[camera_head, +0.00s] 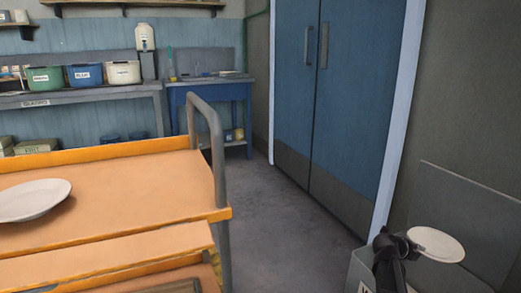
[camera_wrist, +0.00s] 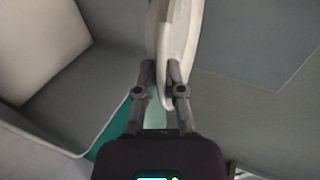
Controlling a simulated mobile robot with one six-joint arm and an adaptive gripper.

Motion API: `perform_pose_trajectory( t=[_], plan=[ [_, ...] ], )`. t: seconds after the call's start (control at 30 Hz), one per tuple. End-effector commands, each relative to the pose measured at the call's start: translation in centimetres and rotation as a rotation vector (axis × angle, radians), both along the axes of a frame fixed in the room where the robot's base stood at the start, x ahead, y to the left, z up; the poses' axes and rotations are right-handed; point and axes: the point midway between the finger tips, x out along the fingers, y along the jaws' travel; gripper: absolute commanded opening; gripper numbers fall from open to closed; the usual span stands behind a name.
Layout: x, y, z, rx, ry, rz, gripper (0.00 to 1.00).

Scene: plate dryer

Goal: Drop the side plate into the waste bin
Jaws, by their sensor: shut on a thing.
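My gripper (camera_head: 408,243) is at the lower right of the head view, shut on a small off-white plate, the side plate (camera_head: 436,245). In the wrist view the plate (camera_wrist: 178,35) stands edge-on between the two fingertips (camera_wrist: 163,72), which pinch its rim. The waste bin (camera_head: 358,273) is a grey box at the bottom right of the head view, partly hidden by my arm, its label cut off. In the wrist view an open grey container with a pale rim (camera_wrist: 104,127), seemingly the bin, lies left of the plate. I cannot tell whether the plate is over its opening.
An orange cart (camera_head: 130,190) with a grey handle (camera_head: 217,150) stands at left, with another white plate (camera_head: 30,199) on it. A grey panel (camera_head: 470,215) is behind the held plate. Blue doors (camera_head: 350,110) stand behind. The floor (camera_head: 285,230) between is clear.

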Motion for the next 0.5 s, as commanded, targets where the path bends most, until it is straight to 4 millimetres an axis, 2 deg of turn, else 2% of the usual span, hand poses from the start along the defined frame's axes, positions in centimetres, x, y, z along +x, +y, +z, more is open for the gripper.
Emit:
perform_pose_trajectory(
  t=[0.03, 0.2, 0.5],
  plan=[
    [0.0, 0.0, -0.9, -0.001, 0.001, 0.000, 0.00],
    [0.0, 0.0, -2.1, -0.001, 0.001, 0.000, 0.00],
    [0.0, 0.0, -3.2, -0.001, 0.001, 0.000, 0.00]
  ],
)
